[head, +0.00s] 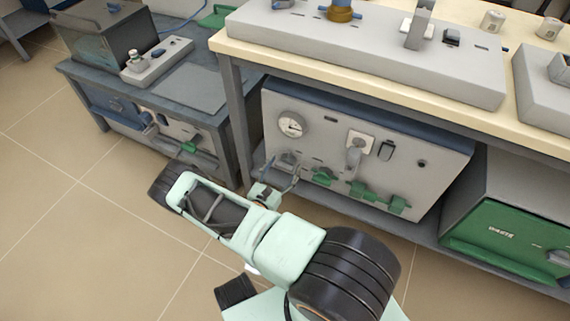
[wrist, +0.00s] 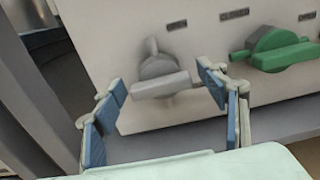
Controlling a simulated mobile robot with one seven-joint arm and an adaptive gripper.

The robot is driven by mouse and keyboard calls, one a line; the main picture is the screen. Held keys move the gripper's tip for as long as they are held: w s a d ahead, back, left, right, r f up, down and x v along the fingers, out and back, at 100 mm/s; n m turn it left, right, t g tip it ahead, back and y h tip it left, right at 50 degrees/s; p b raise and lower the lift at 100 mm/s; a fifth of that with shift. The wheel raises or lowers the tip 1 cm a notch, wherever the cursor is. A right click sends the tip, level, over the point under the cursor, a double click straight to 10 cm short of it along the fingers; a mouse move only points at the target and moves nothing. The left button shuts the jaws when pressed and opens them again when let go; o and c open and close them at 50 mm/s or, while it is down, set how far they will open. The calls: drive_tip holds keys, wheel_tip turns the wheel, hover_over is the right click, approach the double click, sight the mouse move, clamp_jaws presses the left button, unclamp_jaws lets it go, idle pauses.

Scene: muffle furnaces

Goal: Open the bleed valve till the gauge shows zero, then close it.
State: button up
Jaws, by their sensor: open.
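The pressure gauge (head: 291,124) is a round white dial at the upper left of the grey panel (head: 325,126) under the bench; its reading is too small to tell. A grey valve knob (wrist: 163,76) with a bar handle sits low on the panel's left side. A green valve handle (wrist: 274,49) is to its right, below labels that seem to read CLOSED and OPEN. I cannot tell which one is the bleed valve. My gripper (wrist: 162,80) is open, its blue finger pads to either side of the grey knob's bar, with no clear contact. In the head view, my gripper (head: 279,184) is at the panel's lower left.
More green handles (head: 362,190) line the panel's lower edge, and a grey lever (head: 357,150) is above them. A green WASTE box (head: 505,240) stands at right. A table leg (head: 233,120) is close on the left. The tiled floor in front is clear.

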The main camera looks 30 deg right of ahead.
drive_tip(key=c, duration=1.2)
drive_tip(key=shift+m, duration=0.3)
drive_tip(key=m+p, duration=0.1)
drive_tip(key=m, duration=0.2)
drive_tip(key=shift+m, duration=0.3)
drive_tip(key=m+p, duration=0.1)
drive_tip(key=m, duration=0.3)
drive_tip(key=shift+m+p, duration=0.3)
drive_tip(key=shift+p, duration=0.1)
drive_tip(key=m+p, duration=0.1)
drive_tip(key=m, duration=0.3)
drive_tip(key=shift+p, duration=0.4)
drive_tip(key=m+p, duration=0.1)
drive_tip(key=m, duration=0.4)
drive_tip(key=shift+p, duration=0.4)
drive_tip(key=shift+d, duration=0.1)
